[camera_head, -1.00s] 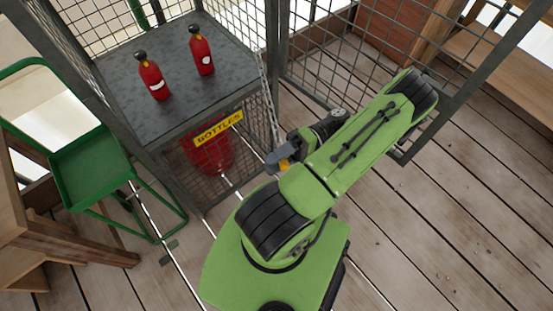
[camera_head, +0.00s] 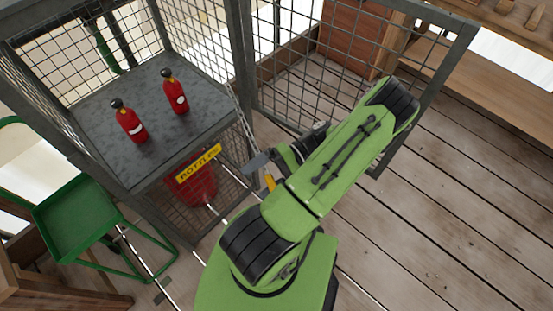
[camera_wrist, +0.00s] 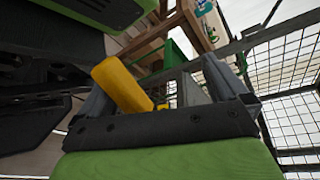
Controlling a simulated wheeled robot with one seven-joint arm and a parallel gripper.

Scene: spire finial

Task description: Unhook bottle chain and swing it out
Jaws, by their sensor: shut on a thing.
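The bottle chain (camera_head: 243,120) is a thin grey chain running from the cage's front corner post down towards my gripper (camera_head: 262,170). My gripper is in front of the cage, just right of the yellow BOTTLES sign (camera_head: 198,163). In the wrist view, a yellow cylindrical piece (camera_wrist: 121,85) sits between the gripper's grey fingers (camera_wrist: 155,92). The gripper is shut on this yellow piece. Whether it joins the chain's lower end is hidden. Two red bottles (camera_head: 131,122) (camera_head: 174,92) with black tops stand upright on the cage's grey shelf (camera_head: 155,150).
A red container (camera_head: 193,190) sits behind mesh under the shelf. A mesh door panel (camera_head: 300,55) stands open behind my arm. A green tray cart (camera_head: 75,222) is at the left, and a wooden bench (camera_head: 450,70) at the upper right. The plank floor (camera_head: 450,220) at right is clear.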

